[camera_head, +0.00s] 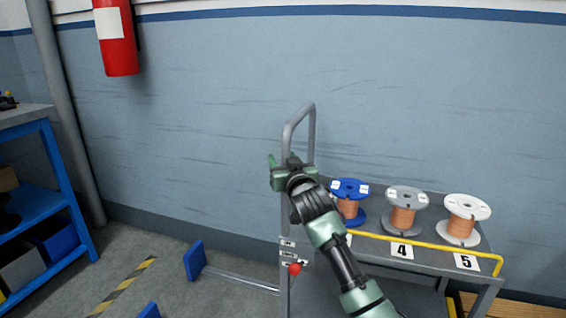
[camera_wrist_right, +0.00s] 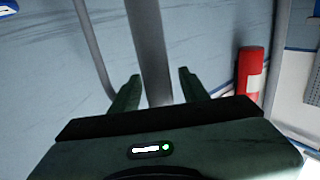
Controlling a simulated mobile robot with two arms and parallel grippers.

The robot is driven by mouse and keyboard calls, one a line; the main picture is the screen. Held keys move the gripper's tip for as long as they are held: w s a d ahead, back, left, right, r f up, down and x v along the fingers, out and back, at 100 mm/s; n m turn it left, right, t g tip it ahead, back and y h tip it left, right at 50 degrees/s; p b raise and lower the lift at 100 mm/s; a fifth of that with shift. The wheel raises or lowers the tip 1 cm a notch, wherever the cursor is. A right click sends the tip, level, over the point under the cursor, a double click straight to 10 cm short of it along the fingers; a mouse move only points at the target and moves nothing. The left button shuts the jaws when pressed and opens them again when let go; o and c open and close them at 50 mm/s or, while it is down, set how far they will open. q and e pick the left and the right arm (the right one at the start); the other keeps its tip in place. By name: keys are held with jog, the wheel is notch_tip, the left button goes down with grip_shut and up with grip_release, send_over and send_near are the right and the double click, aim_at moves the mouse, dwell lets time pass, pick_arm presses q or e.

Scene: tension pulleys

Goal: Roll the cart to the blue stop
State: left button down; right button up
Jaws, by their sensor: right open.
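The cart (camera_head: 430,258) is a grey trolley at the right of the head view. Its upright grey handle (camera_head: 311,128) stands at its left end. My right gripper (camera_head: 281,163) is open at the handle. In the right wrist view a grey handle bar (camera_wrist_right: 150,45) runs between the two spread fingers (camera_wrist_right: 158,80); I cannot tell whether they touch it. The blue stop (camera_head: 194,261) is an upright blue plate on the floor left of the cart, with a metal rail between. Another blue piece (camera_head: 149,311) shows at the bottom edge. My left gripper is not in view.
Blue (camera_head: 348,188), grey (camera_head: 405,196) and white (camera_head: 467,207) spools stand on the cart behind a yellow rail (camera_head: 420,243). A red knob (camera_head: 295,269) is at its left end. A blue shelf (camera_head: 60,180) stands left; a red extinguisher (camera_head: 118,45) hangs on the wall.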

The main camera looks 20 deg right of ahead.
grip_shut()
dwell(1.4)
